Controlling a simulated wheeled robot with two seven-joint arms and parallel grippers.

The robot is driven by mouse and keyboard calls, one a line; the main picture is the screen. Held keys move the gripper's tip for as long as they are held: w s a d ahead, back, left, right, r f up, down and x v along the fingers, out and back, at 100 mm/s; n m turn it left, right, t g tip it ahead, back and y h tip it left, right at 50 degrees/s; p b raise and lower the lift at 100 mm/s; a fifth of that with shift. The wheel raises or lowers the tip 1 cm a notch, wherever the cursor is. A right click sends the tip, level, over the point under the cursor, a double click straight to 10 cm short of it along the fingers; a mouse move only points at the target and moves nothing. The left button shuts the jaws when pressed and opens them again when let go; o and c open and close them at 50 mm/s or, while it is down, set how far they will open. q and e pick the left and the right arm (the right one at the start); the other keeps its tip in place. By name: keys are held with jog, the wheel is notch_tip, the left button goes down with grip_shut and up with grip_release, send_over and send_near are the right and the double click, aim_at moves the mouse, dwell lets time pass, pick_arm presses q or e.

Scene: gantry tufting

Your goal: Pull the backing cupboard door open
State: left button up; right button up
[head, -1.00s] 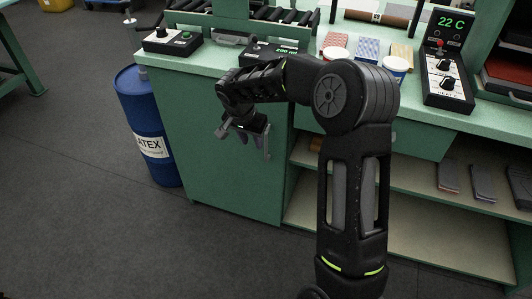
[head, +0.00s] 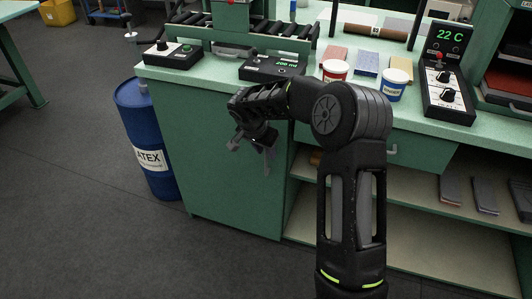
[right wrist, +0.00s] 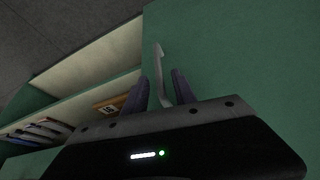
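The backing cupboard door (head: 225,190) is the flat green panel under the left part of the counter and looks closed. Its thin grey upright handle (head: 267,160) is near the door's right edge, partly hidden by my right gripper (head: 254,142). In the right wrist view, the handle (right wrist: 158,62) runs down between the two dark fingers of my right gripper (right wrist: 160,88). The fingers are apart, with gaps showing beside the handle, so the gripper looks open around it. My left gripper is not in view.
A blue latex drum (head: 147,135) stands left of the cupboard. Open shelves (head: 410,205) with small items are to the right. The counter above holds control boxes (head: 273,68) and tubs (head: 394,85). The floor (head: 90,220) in front is clear.

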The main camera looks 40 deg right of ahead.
jog(key=shift+x, duration=0.8)
grip_shut()
dwell(0.9)
